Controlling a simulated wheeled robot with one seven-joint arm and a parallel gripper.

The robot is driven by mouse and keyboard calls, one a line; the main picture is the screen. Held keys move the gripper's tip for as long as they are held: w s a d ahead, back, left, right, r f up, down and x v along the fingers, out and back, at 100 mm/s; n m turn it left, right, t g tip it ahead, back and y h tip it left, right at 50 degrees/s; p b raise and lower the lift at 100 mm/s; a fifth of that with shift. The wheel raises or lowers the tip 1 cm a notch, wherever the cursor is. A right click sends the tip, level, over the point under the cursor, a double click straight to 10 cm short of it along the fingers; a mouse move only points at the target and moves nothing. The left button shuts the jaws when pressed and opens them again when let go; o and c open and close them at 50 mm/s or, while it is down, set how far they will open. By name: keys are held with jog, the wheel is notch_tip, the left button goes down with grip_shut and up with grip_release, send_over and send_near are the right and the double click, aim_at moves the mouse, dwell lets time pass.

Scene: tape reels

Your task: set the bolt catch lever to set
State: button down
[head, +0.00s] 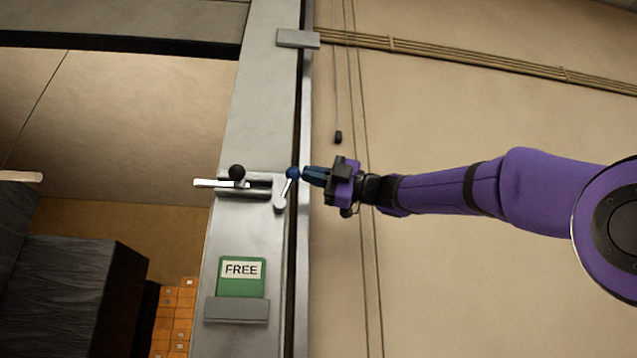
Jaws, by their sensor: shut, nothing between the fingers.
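The bolt (205,184) is a bright bar with a black ball knob (237,172), in a housing on the grey door frame post. At the housing's right end is the catch lever (283,194), a short light metal arm with a blue ball (292,173) on top. The lever leans slightly right of upright. My gripper (306,175) comes from the right with its blue fingers shut and empty. The fingertips are at the right side of the blue ball; I cannot tell whether they touch it. No set marking is legible by the lever.
A green card reading FREE (241,270) stands in a grey holder (236,310) below the bolt. A dark gap runs down the post's right side. A cord with a black end (338,137) hangs above my gripper. Dark blocks (75,290) and orange boxes (178,315) are at lower left.

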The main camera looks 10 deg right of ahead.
jog(key=shift+a+r, duration=0.45)
jog(key=shift+a, duration=0.25)
jog(key=shift+a+r, duration=0.45)
jog(key=shift+a, duration=0.2)
